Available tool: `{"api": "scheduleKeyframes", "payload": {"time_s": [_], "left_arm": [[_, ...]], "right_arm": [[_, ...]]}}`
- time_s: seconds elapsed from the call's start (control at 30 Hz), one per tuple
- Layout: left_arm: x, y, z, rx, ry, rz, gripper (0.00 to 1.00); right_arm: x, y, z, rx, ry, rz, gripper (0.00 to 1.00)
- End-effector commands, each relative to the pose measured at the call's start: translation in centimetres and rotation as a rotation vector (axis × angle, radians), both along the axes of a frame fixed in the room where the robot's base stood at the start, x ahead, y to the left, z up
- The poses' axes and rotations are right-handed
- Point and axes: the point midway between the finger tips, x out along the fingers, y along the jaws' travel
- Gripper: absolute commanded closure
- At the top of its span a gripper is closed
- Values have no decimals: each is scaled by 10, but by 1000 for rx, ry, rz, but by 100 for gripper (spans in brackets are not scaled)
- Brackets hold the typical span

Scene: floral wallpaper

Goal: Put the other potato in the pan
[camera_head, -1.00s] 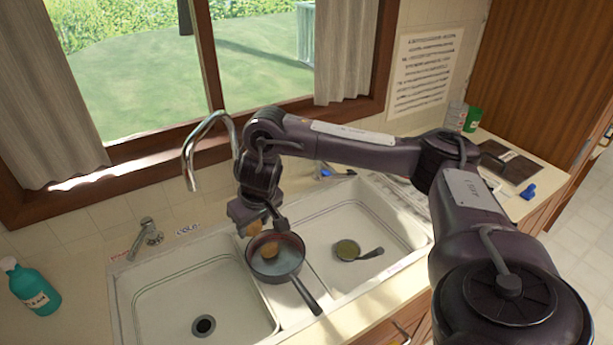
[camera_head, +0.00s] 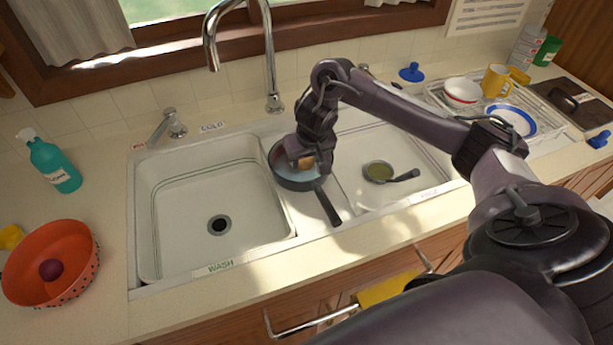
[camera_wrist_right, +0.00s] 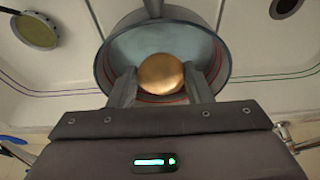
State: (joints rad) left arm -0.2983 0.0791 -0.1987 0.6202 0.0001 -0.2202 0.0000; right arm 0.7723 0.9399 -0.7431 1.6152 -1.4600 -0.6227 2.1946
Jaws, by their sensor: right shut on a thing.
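The dark pan (camera_head: 284,178) stands on the divider between the two sink basins, its handle (camera_head: 329,207) pointing to the front. My right gripper (camera_head: 303,163) is low over the pan, shut on a brown potato (camera_head: 307,161). In the right wrist view the potato (camera_wrist_right: 161,73) sits between the two fingers, with the blue-grey inside of the pan (camera_wrist_right: 205,45) behind it. I cannot tell whether the potato touches the pan. Only one potato can be made out; the gripper and held potato hide part of the pan. My left gripper is not in view.
The left basin (camera_head: 200,200) is empty. The faucet (camera_head: 270,60) rises behind the sink. A red bowl (camera_head: 80,250) and a teal bottle (camera_head: 50,160) stand at left, a dish rack (camera_head: 545,130) at right.

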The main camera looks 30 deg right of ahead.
Motion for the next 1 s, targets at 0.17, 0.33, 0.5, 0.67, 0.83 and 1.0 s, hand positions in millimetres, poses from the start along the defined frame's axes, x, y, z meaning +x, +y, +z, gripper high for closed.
{"api": "scheduleKeyframes", "payload": {"time_s": [0.17,0.33,0.5,0.67,0.83,1.0], "left_arm": [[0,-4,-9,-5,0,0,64],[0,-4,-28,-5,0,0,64],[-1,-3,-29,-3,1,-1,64],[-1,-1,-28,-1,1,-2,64],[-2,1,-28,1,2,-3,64],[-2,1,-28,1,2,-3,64]], "right_arm": [[0,0,-13,0,1,0,78],[0,1,-40,3,1,0,78],[0,0,-44,0,-2,0,78],[0,0,-43,0,-1,0,78],[0,0,-46,-1,0,0,50],[0,0,-46,0,0,0,46]]}}
